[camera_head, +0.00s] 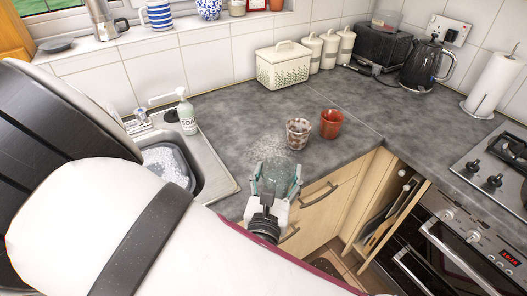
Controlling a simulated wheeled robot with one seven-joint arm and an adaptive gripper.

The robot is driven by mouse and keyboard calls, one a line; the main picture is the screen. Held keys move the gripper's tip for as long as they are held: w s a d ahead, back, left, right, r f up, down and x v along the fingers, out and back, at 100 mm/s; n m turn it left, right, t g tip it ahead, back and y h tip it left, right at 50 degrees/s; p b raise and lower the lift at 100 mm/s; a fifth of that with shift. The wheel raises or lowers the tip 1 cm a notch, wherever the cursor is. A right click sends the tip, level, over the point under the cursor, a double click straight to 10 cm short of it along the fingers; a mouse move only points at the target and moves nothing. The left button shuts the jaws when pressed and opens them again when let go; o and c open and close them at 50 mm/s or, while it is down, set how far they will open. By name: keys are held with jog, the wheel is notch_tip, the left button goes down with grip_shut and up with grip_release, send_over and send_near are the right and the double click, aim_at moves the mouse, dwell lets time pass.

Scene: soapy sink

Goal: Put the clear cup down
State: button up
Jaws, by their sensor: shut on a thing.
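The clear cup (274,174) is greenish, see-through glass and sits between the fingers of my gripper (275,184). My gripper is shut on it, near the front edge of the grey worktop, to the right of the sink. I cannot tell whether the cup's base touches the worktop. My gripper hides the lower part of the cup. A patterned brown-and-white cup (298,133) and a red cup (331,123) stand on the worktop just beyond it.
The grey worktop (240,110) has a whitish, foamy patch behind the clear cup. The sink (208,165) with suds is at left, with a soap bottle (187,112) behind it. A cream bread bin (284,66) stands at the wall. The hob (500,150) is at right.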

jog(key=w+a+b, duration=0.1)
jog(key=w, duration=0.4)
jog(key=w+a+f+b, duration=0.1)
jog(key=w+b, duration=0.1)
jog(key=w, duration=0.2)
jog(key=w+a+f+b, duration=0.1)
jog(key=w+a, duration=0.1)
jog(key=w, duration=0.3)
jog(key=shift+w+a, duration=0.1)
jog(key=shift+w, duration=0.2)
jog(key=shift+f, duration=1.5)
jog(key=shift+f+b, duration=0.1)
jog(key=shift+b, duration=0.2)
jog(key=o, duration=1.4)
